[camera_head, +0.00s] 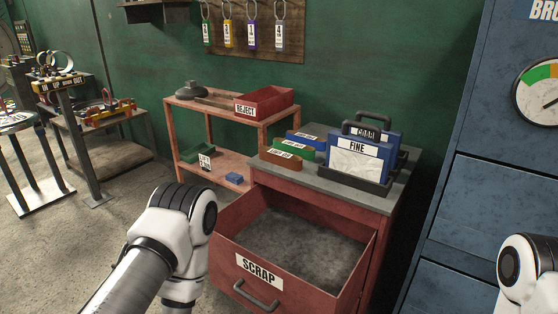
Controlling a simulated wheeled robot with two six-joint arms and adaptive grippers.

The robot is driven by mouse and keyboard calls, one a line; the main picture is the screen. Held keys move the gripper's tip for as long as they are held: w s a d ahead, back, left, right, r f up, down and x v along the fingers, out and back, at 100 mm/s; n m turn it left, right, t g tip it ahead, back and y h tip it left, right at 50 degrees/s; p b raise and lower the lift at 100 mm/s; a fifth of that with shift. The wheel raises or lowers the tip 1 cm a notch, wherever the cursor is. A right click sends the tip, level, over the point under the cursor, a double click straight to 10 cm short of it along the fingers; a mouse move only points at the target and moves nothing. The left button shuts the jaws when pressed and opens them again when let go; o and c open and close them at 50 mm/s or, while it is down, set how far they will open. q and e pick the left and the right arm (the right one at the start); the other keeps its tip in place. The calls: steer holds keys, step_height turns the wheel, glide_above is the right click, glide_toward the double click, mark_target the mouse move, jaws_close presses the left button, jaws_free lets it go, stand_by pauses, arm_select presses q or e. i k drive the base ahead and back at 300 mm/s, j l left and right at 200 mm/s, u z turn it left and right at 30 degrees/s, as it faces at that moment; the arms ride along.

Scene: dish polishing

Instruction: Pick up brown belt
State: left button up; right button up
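I cannot make out a thing that is surely the brown belt. A brown labelled piece (281,159) lies at the front left of the grey cabinet top, its label too small to read. A green labelled piece (292,149) and a blue labelled piece (306,141) lie behind it. My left arm shows at the lower left, in front of the cabinet, and my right arm at the lower right edge. Neither gripper's fingers show.
The red SCRAP drawer (258,269) stands open and looks empty. A dark tray (362,180) on the cabinet holds the blue FINE block (357,163) and a second blue block behind. A red REJECT bin (264,102) stands on an orange shelf. A blue cabinet (490,170) rises at right.

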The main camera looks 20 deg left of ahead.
mark_target(293, 162)
steer(key=i+j+z, duration=0.3)
steer(key=j, duration=0.3)
steer(key=i+j+z, duration=0.15)
steer(key=j+z, duration=0.15)
steer(key=j, duration=0.35)
steer(key=i+j+z, duration=0.1)
steer(key=j+z, duration=0.15)
steer(key=j, duration=0.45)
steer(key=j+z, duration=0.3)
steer(key=j, duration=0.4)
